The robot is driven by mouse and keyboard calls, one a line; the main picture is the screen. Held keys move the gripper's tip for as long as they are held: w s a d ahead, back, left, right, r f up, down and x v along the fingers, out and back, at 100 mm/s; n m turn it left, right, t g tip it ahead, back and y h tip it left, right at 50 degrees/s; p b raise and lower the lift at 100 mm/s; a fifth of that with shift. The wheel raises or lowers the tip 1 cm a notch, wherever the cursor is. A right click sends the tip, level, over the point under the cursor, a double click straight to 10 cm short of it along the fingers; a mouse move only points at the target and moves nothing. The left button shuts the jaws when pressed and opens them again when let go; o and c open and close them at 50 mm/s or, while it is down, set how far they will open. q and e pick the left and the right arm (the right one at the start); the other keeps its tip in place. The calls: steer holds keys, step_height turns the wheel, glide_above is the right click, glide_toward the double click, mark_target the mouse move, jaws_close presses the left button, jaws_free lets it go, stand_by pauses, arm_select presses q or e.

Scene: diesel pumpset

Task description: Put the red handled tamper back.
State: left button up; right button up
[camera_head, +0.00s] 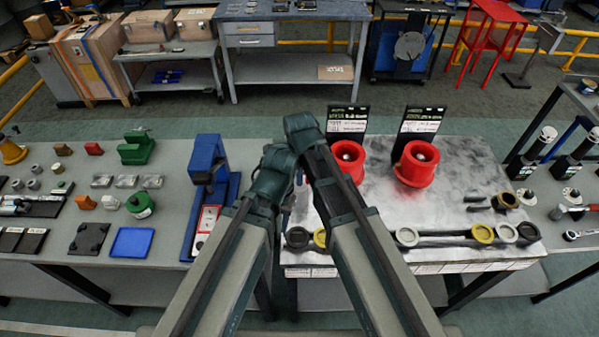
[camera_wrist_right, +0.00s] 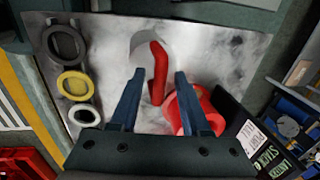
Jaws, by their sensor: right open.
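The red handled tamper shows in the right wrist view: its red handle (camera_wrist_right: 158,72) lies on the pale worktop beside a round grey-white head (camera_wrist_right: 143,44). My right gripper (camera_wrist_right: 156,75) is open, and the handle appears between its blue fingers without visible contact; the height gap is unclear. In the head view my arms hide the tamper. Two red round holders, left (camera_head: 347,158) and right (camera_head: 415,167), stand on the worktop. One red holder (camera_wrist_right: 184,103) shows by the right finger in the wrist view. My left gripper (camera_head: 270,178) is beside the right arm; its fingers are not clear.
Black sign boards (camera_head: 422,119) stand behind the holders. Several rings line the worktop's front, including a yellow one (camera_head: 482,233). A blue press-like fixture (camera_head: 207,165) stands left of my arms. The worktop (camera_head: 455,180) right of the holders is mostly clear.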

mark_target(300, 188)
step_height(300, 188, up, 12)
steer(key=s+p, duration=0.2)
steer(key=p, duration=0.9)
steer(key=shift+f, duration=0.15)
steer(key=shift+s, duration=0.1)
steer(key=s+d+n+g, duration=0.1)
steer(key=s+d+n, duration=0.3)
steer(key=d+n, duration=0.45)
steer(key=s+d+n, duration=0.5)
steer(key=d+n, duration=0.3)
steer(key=n, duration=0.1)
steer(key=s+a+f+n+g+h+b, duration=0.1)
steer(key=s+a+f+n+b, duration=0.3)
steer(key=a+f+b, duration=0.6)
steer(key=shift+s+a+f+b, duration=0.4)
steer(key=shift+s+f+b, duration=0.3)
steer(key=shift+f, duration=0.25)
